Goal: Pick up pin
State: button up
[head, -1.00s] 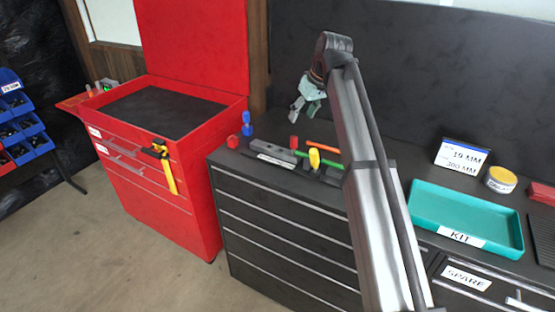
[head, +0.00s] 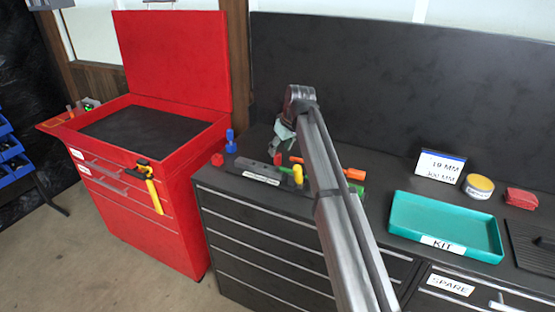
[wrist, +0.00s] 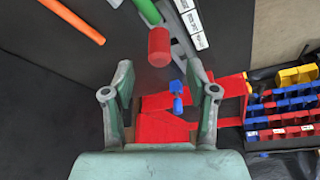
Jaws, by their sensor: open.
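Several small handled pieces stand around a grey holder (head: 258,170) on the dark cabinet top; which one is the pin, I cannot tell for sure. A red-headed piece (head: 277,159) and a yellow-headed piece (head: 297,174) are at the holder. A blue upright piece (head: 231,142) stands left of them near a small red block (head: 217,160). My gripper (head: 284,138) is above the holder, open and empty. In the wrist view a red cylinder (wrist: 158,46) lies just ahead of the spread fingertips, and the blue piece (wrist: 177,96) shows beyond, between the fingers.
An orange-handled tool (head: 354,174) and a green handle lie beside my arm. A teal KIT tray (head: 445,225), a sign (head: 440,166), a yellow tin (head: 479,186) and a red item (head: 521,199) are at right. A red tool chest (head: 150,190) stands left.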

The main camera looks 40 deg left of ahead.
aim_at(278, 154)
jog(key=shift+p+x, duration=1.25)
jog(key=shift+x, duration=1.45)
grip_shut()
